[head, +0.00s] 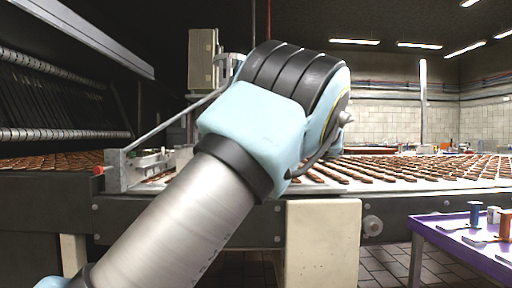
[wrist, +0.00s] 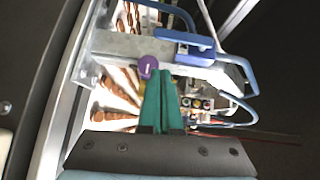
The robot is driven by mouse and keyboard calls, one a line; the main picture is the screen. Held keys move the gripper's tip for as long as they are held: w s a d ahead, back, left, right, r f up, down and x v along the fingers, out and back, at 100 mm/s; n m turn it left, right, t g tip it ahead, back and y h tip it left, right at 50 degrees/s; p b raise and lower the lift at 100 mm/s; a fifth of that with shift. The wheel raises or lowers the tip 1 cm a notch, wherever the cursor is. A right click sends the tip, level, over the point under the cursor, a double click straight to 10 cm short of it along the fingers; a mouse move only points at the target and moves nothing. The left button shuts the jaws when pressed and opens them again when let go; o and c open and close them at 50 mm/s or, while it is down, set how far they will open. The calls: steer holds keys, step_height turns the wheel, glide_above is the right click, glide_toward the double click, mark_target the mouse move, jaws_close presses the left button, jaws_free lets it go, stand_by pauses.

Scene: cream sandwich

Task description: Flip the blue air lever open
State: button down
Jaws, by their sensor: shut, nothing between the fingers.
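In the wrist view, a blue lever (wrist: 184,42) lies across a grey metal bracket, just beyond my fingertips and slightly to the right. It looks like the blue air lever; its exact position, open or closed, is hard to tell. My gripper (wrist: 160,82) points at the bracket with its teal fingers together and nothing between them. The fingertips appear close to the bracket, short of the lever; I cannot tell whether they touch anything. A purple ball knob (wrist: 148,66) sits just left of the fingertips. In the head view my arm hides the gripper and the lever.
Blue hoses (wrist: 240,80) curve right of the fingers, beside small fittings (wrist: 198,103). Brown biscuits (wrist: 112,116) lie on the conveyor beneath. In the head view, the conveyor (head: 420,168) runs right, and a purple table (head: 455,240) stands at lower right.

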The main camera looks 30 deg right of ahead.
steer(key=v, duration=0.7)
steer(key=shift+s+d+f, duration=0.2)
steer(key=shift+s, duration=0.15)
